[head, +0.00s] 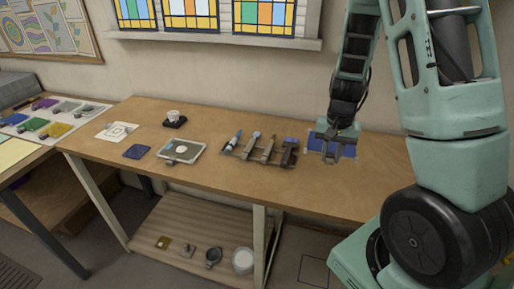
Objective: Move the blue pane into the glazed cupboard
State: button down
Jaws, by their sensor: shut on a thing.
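A flat blue pane (315,144) lies at the right part of the workbench, with pale marks at its corners. My gripper (336,152) is directly over it, pointing down, shut on it and covering its middle. The grip itself is small and partly hidden by the fingers. The pane looks level, at or very near the bench top. A smaller dark blue square (137,152) lies on the left part of the same bench, apart from my gripper. No glazed cupboard can be made out in this view.
On the workbench (240,195) a row of tools (262,149) lies left of my gripper. Further left are a tray with a white disc (182,150), a small cup (173,117) and a white patterned sheet (117,131). The bench front is clear. Stained-glass panels (190,14) are above.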

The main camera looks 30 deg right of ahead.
aim_at(323, 186)
jog(key=shift+f, duration=5)
jog(key=shift+f+b, duration=0.2)
jog(key=shift+b, duration=0.1)
jog(key=c, duration=1.2)
grip_release()
jog(key=shift+r, duration=0.15)
